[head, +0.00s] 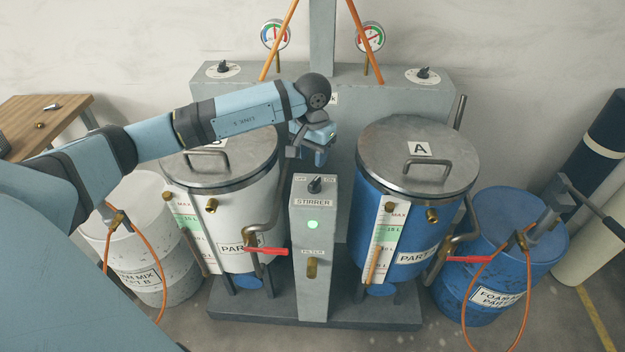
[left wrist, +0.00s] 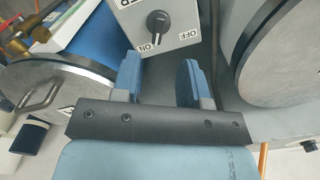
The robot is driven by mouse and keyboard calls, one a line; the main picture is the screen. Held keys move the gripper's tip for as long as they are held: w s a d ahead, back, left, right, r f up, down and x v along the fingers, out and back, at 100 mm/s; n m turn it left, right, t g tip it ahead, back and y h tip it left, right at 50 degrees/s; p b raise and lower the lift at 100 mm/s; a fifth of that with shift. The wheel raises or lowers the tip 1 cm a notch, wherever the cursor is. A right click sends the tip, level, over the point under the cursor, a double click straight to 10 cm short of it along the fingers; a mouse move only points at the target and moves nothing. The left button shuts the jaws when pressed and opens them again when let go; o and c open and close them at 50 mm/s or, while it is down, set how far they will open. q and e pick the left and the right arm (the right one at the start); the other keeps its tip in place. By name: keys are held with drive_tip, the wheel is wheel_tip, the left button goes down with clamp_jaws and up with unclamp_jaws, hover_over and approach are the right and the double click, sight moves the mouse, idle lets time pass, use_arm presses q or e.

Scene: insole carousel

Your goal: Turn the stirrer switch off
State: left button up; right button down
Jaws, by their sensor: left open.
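The stirrer switch is a black knob (head: 315,185) on the sloped top of a grey box (head: 313,258) labelled STIRRER, with OFF at its left and ON at its right. A lamp (head: 312,224) below it glows green. My left gripper (head: 306,155) is open and empty, above and behind the box, apart from the knob. In the left wrist view the knob (left wrist: 157,22) lies beyond the open fingers (left wrist: 159,78), with ON and OFF marks beside it. My right gripper is not in view.
Tank B (head: 240,184) stands left of the box and tank A (head: 420,180) right, both with handled lids. Red-handled valves (head: 265,251) stick out in front. A grey cabinet (head: 330,112) with gauges is behind. Drums (head: 515,240) stand at both sides.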

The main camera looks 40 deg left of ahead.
sight(313, 183)
use_arm(q)
wheel_tip(313, 183, down, 9)
drive_tip(key=shift+p, duration=0.45)
clamp_jaws()
